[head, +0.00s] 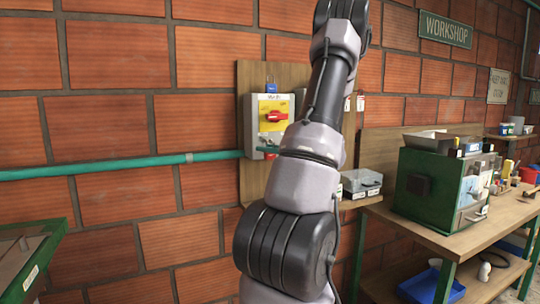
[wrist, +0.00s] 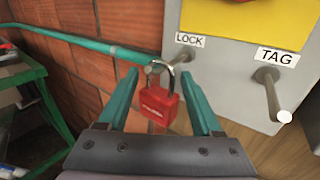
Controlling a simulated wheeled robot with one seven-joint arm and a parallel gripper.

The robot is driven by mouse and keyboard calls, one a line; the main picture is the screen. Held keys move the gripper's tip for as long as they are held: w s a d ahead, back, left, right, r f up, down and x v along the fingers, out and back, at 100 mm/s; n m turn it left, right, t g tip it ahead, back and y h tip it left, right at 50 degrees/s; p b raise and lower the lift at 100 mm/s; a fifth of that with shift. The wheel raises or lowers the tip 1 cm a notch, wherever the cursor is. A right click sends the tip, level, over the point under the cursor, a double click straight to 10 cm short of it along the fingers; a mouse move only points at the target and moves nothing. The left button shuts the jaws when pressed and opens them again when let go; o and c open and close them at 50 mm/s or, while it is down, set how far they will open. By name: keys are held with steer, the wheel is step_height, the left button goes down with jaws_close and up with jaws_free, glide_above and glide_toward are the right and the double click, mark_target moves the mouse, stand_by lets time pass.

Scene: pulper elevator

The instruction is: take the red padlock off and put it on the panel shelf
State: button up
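The red padlock (wrist: 157,105) hangs upright by its shackle, which appears to be around the peg (wrist: 182,58) under the LOCK label. My gripper (wrist: 159,78) has its two green fingers on either side of the padlock, with visible gaps, so it is open and not touching it. In the head view a green finger (head: 269,150) shows at the bottom of the grey switch box (head: 258,120), and my arm hides the rest. A wooden shelf (head: 362,203) sits low on the panel's right, partly behind my arm.
A TAG peg (wrist: 273,95) sticks out right of my gripper. A grey case (head: 361,183) occupies the shelf. A green pipe (head: 120,164) runs along the wall. A workbench (head: 450,232) stands right.

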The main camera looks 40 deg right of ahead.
jaws_close()
steer(key=shift+r, duration=0.25)
steer(key=s+a, duration=0.4)
steer(key=s, duration=1.3)
steer(key=shift+s, duration=0.2)
